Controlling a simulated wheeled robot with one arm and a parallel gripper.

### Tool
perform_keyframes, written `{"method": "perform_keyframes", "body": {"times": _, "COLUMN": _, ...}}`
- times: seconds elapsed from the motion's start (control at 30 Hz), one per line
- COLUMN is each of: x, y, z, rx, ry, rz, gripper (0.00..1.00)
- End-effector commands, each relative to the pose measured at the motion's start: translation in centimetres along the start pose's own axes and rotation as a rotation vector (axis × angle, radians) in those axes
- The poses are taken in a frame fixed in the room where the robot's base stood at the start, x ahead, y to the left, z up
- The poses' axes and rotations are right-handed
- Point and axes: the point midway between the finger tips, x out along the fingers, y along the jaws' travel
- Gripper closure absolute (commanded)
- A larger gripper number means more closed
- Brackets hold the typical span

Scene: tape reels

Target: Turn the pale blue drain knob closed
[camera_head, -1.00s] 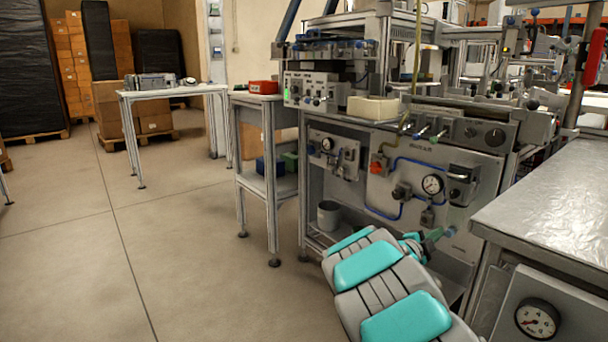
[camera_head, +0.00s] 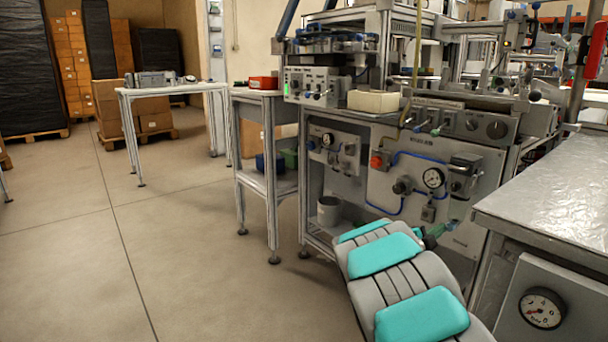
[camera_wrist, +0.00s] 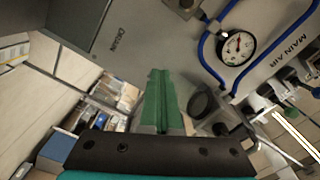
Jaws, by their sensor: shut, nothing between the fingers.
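The pale blue drain knob (camera_head: 452,226) shows as a small bluish shape low on the grey machine panel in the head view, partly behind my gripper. My gripper (camera_head: 434,236) is at that spot, its green fingers pointing at the panel; I cannot tell whether they touch the knob. In the wrist view my gripper's green fingers (camera_wrist: 160,84) are together with nothing between them. A "Drain" label (camera_wrist: 117,39) is on the panel to their upper left. I cannot make out the knob in the wrist view.
A pressure gauge (camera_wrist: 237,47) with blue hoses and a dark round fitting (camera_wrist: 206,102) are right of the fingers. A metal-topped bench (camera_head: 550,195) stands close on the right. A grey bin (camera_head: 328,211) sits on the machine's lower shelf. Floor to the left is clear.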

Motion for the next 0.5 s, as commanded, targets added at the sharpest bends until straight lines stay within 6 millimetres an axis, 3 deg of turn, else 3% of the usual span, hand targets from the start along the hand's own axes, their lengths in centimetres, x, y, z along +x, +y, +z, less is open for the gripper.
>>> {"method": "perform_keyframes", "body": {"times": 0.5, "x": 0.02, "y": 0.73, "z": -0.13, "rx": 0.003, "ry": 0.005, "rz": 0.001, "gripper": 1.00}}
